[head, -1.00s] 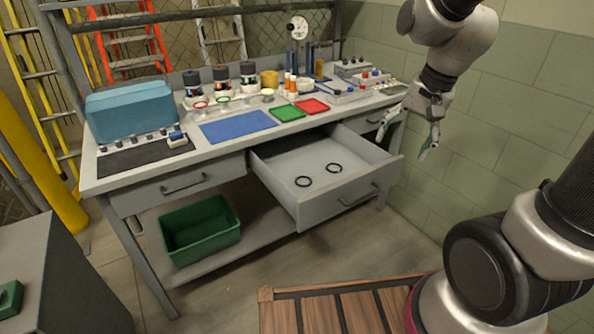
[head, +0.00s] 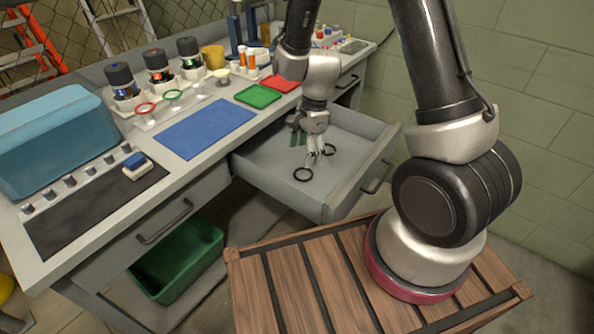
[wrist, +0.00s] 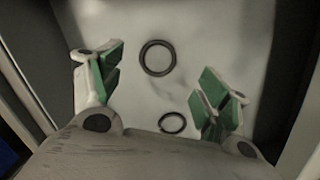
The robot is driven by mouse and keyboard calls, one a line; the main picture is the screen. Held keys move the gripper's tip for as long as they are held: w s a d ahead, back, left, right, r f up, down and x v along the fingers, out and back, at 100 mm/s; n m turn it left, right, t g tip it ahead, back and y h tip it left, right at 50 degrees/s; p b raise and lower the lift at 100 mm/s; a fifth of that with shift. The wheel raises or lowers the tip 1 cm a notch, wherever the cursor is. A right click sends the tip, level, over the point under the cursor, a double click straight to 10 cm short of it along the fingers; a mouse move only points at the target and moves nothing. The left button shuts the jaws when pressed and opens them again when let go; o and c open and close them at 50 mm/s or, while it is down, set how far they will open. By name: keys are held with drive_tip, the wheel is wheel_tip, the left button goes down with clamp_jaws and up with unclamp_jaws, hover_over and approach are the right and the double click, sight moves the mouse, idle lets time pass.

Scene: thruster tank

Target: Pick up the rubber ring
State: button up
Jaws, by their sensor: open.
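Two black rubber rings lie flat and apart on the floor of the open grey drawer (head: 262,166). In the head view one ring (head: 303,174) is nearer the drawer's front left, and the other ring (head: 329,150) is farther right, beside my fingers. My gripper (head: 314,157) is open and empty, pointing down into the drawer above the rings. In the wrist view its green-padded fingers (wrist: 158,88) are spread wide. The larger-looking ring (wrist: 157,58) lies beyond and between them; the smaller-looking ring (wrist: 172,123) lies nearer the palm. I cannot tell the exact height above the floor.
The workbench above holds a blue mat (head: 205,128), a green tray (head: 258,96), a red tray (head: 281,84) and several jars. A green bin (head: 178,262) is below.

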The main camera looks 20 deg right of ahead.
sight(303, 175)
wheel_tip(303, 175, down, 7)
idle(0.3)
drive_tip(key=c, duration=0.8)
